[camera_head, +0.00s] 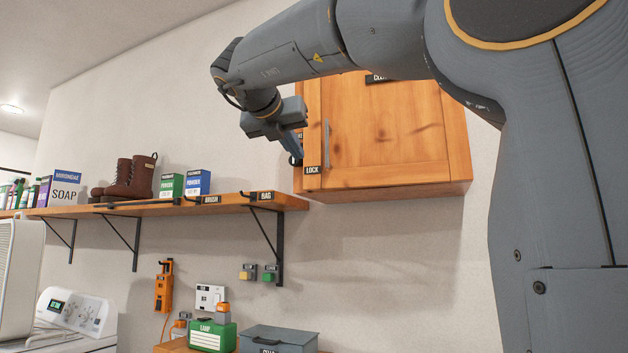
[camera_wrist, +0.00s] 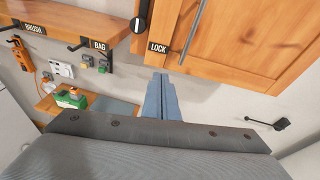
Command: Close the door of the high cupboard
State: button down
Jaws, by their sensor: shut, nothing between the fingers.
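The high cupboard (camera_head: 458,140) is a wooden box on the wall at the upper middle right of the head view. Its door (camera_head: 390,130), with a vertical metal handle (camera_head: 327,145), looks flush or nearly flush with the frame; a small gap cannot be ruled out. A LOCK label (camera_head: 312,170) sits at the frame's lower left, with a black knob (camera_wrist: 139,22) on the side, seen in the wrist view. My gripper (camera_head: 297,150) is shut and empty, beside the cupboard's lower left corner. Its fingers (camera_wrist: 160,85) point toward the cupboard's underside in the wrist view; contact cannot be told.
A wooden shelf (camera_head: 150,208) left of the cupboard bears boots (camera_head: 133,178), a soap box (camera_head: 66,189) and other boxes. BRUSH and BAG hooks hang at its edge. Below are a green box (camera_head: 212,337) and a grey box (camera_head: 278,338).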

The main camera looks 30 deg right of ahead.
jog(key=s+m, duration=0.1)
jog(key=p, duration=0.3)
send_near(318, 180)
jog(key=shift+g+y, duration=0.3)
jog(key=x, duration=0.4)
jog(key=shift+w+d, duration=0.2)
jog(key=shift+d, duration=0.15)
jog(key=shift+w+d+p, duration=0.3)
jog(key=shift+w+d, duration=0.2)
